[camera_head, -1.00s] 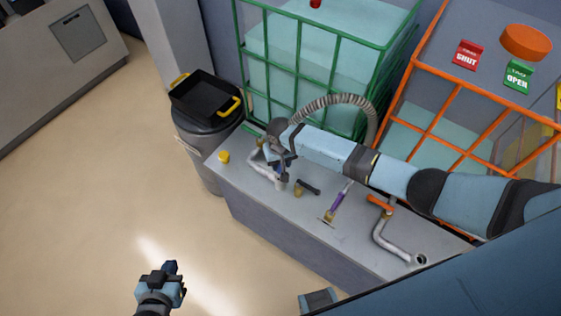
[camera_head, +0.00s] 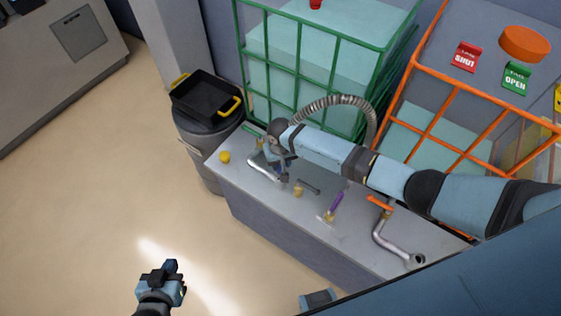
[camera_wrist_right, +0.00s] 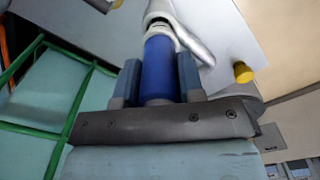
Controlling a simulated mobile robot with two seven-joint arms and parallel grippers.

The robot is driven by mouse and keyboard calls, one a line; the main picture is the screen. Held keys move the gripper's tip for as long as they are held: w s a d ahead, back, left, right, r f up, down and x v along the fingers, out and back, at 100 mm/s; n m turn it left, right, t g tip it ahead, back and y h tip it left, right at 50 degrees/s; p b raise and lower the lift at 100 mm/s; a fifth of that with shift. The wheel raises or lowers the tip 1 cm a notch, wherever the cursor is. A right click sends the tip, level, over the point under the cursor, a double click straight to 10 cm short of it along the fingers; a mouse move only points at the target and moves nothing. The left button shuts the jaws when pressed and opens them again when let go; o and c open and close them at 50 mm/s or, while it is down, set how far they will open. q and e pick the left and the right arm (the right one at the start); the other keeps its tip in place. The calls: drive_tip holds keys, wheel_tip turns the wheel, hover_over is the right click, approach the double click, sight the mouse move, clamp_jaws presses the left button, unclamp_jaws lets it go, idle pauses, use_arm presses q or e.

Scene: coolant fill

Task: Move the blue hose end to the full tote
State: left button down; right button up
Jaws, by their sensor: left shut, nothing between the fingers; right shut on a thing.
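My right gripper (camera_head: 283,175) is shut on the blue hose end (camera_wrist_right: 158,70), which stands between both fingers in the right wrist view. The upper end of the blue part meets or lines up with a pale metal pipe fitting (camera_wrist_right: 163,14); I cannot tell whether they are joined. In the head view the arm and gripper mostly hide the blue end. A grey ribbed hose (camera_head: 335,101) arches behind my right arm. The green-caged tote (camera_head: 325,50) holds liquid to a high level. The orange-caged tote (camera_head: 440,135) shows a lower level. My left gripper (camera_head: 170,268) is shut and empty over the floor.
The grey bench (camera_head: 250,205) carries a silver pipe at the green tote, another pipe (camera_head: 383,236) with an orange handle, a purple-handled part (camera_head: 336,201) and a yellow cap (camera_head: 225,157). A black tray (camera_head: 205,98) tops a grey bin. The left floor is clear.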

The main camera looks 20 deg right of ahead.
drive_tip(key=shift+p, duration=0.55)
idle(0.5)
drive_tip(key=shift+f+b, duration=0.75)
drive_tip(key=shift+f, duration=0.7)
drive_tip(key=o, duration=0.8)
drive_tip(key=shift+o, duration=0.2)
wheel_tip(320, 180, up, 14)
drive_tip(key=shift+f, duration=0.1)
